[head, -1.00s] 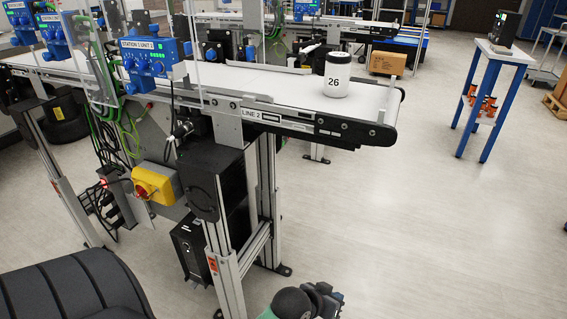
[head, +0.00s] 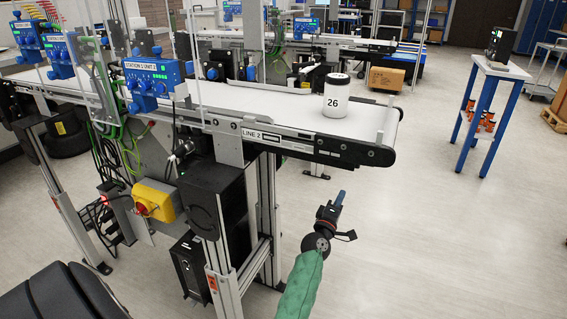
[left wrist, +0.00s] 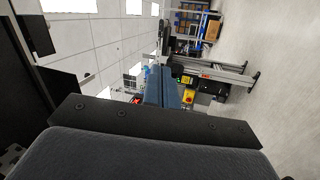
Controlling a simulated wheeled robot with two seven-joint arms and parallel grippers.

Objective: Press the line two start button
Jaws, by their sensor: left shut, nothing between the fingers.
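The line 2 conveyor (head: 330,142) carries a "LINE 2" label on its near side. A yellow box with a red knob (head: 154,201) sits below the belt on its frame; I cannot make out a separate start button. A yellow and red box (left wrist: 188,97) also shows in the left wrist view, near a small green-lit part.
A white jar marked 26 (head: 335,96) stands on the belt. Open floor (head: 430,240) lies to the right.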

